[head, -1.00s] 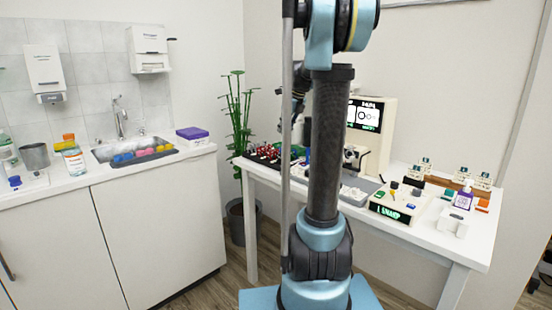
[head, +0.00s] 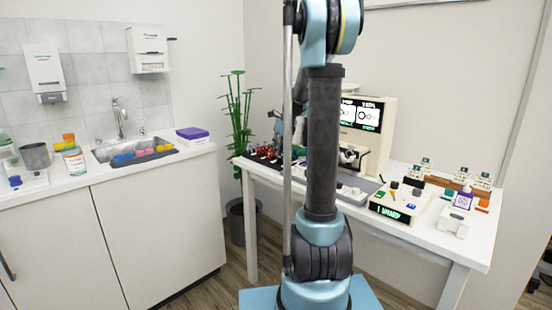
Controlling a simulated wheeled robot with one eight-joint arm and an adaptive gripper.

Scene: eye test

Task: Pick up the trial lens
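A dark tray with several small red-rimmed pieces (head: 263,153) sits at the left end of the white table. These may be trial lenses, but they are too small to tell, and I cannot single out one lens. My gripper (head: 277,136) shows small and dark just left of my arm's column, above or behind the right part of this tray. Whether it touches anything cannot be told. Its fingers are too small to show whether they are open or shut. My own column hides part of the table's middle.
A screen unit (head: 373,120) stands at the table's back. A potted plant (head: 238,125) is behind the table. A sink counter (head: 128,175) is at left.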

